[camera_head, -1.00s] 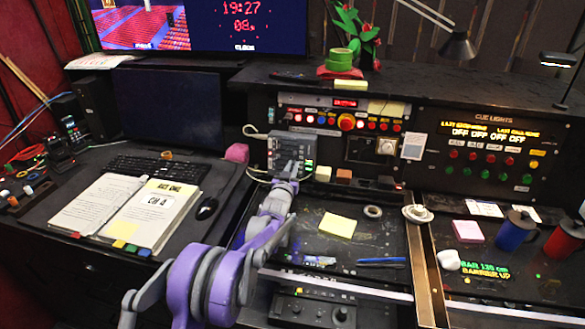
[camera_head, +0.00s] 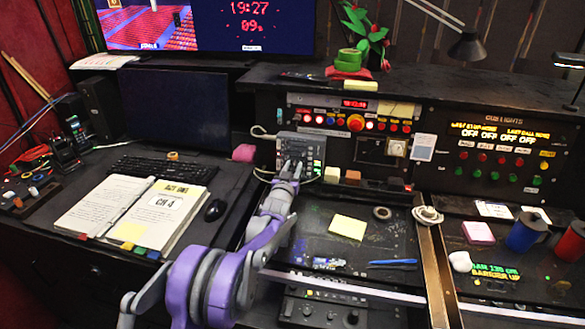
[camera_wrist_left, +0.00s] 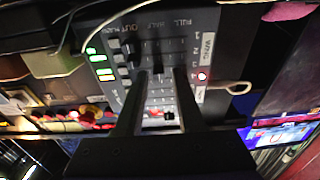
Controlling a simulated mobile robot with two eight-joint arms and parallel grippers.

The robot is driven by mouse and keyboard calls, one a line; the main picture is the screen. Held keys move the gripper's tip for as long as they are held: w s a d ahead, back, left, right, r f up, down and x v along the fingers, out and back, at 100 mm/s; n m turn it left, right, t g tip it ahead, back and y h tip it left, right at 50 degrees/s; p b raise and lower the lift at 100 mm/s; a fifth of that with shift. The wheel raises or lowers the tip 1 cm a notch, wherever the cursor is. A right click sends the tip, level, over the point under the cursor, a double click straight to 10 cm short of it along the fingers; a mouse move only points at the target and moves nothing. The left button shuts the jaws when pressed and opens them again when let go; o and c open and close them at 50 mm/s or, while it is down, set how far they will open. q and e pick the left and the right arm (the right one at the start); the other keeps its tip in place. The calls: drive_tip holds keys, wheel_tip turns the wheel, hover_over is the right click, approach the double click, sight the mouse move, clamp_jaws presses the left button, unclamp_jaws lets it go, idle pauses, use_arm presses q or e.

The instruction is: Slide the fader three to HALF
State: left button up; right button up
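The grey fader box (camera_head: 312,148) stands upright against the console's back panel in the head view. In the wrist view its dark face (camera_wrist_left: 160,40) fills the middle, with printed FULL, HALF and OUT marks, fader slots and green lights. My left gripper (camera_head: 290,166) is at the lower front of the box. In the wrist view its two fingers (camera_wrist_left: 160,74) point at the face with a gap between their tips. A small dark knob (camera_wrist_left: 158,69) seems to sit between them; contact is unclear. I cannot tell which fader is number three. My right gripper is not in view.
A red push button (camera_head: 356,123) and lit buttons are on the panel right of the box. A cable (camera_head: 262,133) loops at its left. A yellow note (camera_head: 348,227) lies on the desk.

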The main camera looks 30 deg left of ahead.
use_arm(q)
drive_tip(key=shift+o, duration=0.4)
drive_tip(key=b+v, duration=0.1)
drive_tip(key=v, duration=0.9)
drive_tip(key=shift+s, duration=0.4)
drive_tip(key=s+d+m+g+h+p, duration=0.1)
drive_tip(key=s+d+g, duration=0.2)
drive_tip(key=s+d, duration=0.35)
drive_tip(key=s+d+g+h+p, duration=0.1)
drive_tip(key=s+d+g, duration=0.25)
drive_tip(key=s, duration=0.65)
drive_tip(key=s+d+f+g, duration=0.1)
drive_tip(key=s+d+f, duration=0.1)
drive_tip(key=s, duration=0.5)
drive_tip(key=s+d+f+m+g+h+p, duration=0.1)
drive_tip(key=s+d+f+g, duration=0.1)
drive_tip(key=s, duration=0.5)
drive_tip(key=s+d+f+g+h, duration=0.1)
drive_tip(key=s+d+f+g, duration=0.1)
drive_tip(key=s, duration=0.5)
drive_tip(key=shift+s+d+f+m, duration=0.25)
drive_tip(key=shift+s+d+m, duration=0.15)
drive_tip(key=shift+d, duration=0.45)
